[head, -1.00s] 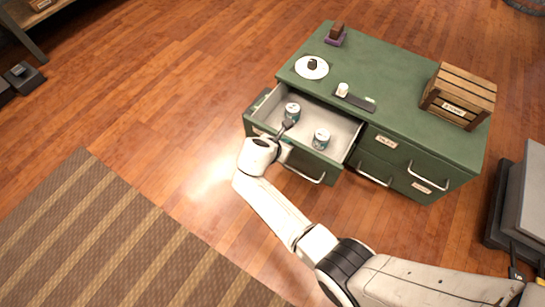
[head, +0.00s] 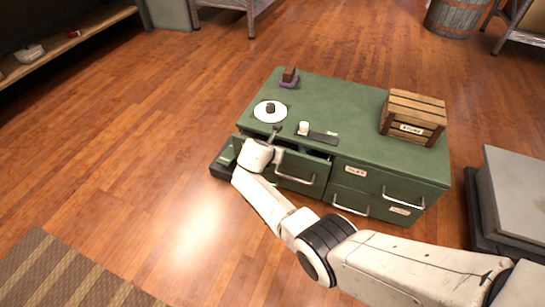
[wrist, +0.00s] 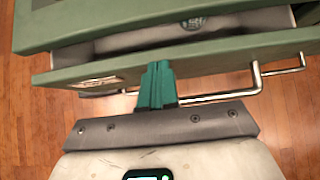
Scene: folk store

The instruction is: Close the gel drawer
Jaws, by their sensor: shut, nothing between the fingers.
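The gel drawer (head: 301,168) is the upper left drawer of a green cabinet. It stands slightly open, with a narrow dark gap below the cabinet top. In the wrist view its green front (wrist: 215,57) carries a label and a metal handle (wrist: 283,72). Behind it, a tin (wrist: 193,23) shows partly inside; the rest of the contents is hidden. My gripper (head: 275,131) is shut and empty at the left part of the drawer front.
The cabinet top (head: 350,110) holds a white plate (head: 262,106), a small brown item on a purple base (head: 289,77), a white cup (head: 303,128), a dark tray (head: 323,137) and a wooden crate (head: 413,117). A grey block (head: 515,190) stands right.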

